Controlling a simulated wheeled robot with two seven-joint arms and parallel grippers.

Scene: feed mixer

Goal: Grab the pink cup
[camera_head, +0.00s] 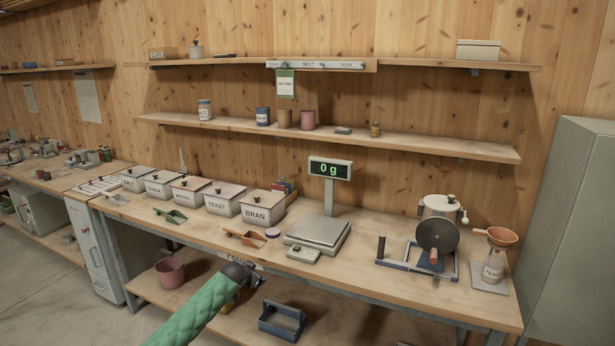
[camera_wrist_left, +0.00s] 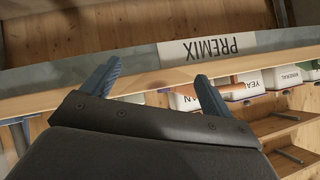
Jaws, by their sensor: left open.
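My left gripper (camera_head: 256,279) is at the front edge of the bench, well below and in front of the pink cup. In the left wrist view its two blue fingers (camera_wrist_left: 159,70) are spread apart with nothing between them. The pink cup does not show in the left wrist view. My right gripper is in neither view.
The workbench (camera_head: 365,290) carries lidded bins (camera_head: 262,206), a scale (camera_head: 318,232) and a hand-cranked mill (camera_head: 438,235). A pink bucket (camera_head: 170,272) stands on the under-shelf. In the left wrist view, the bench edge with a PREMIX label (camera_wrist_left: 222,47) lies close beyond the fingers.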

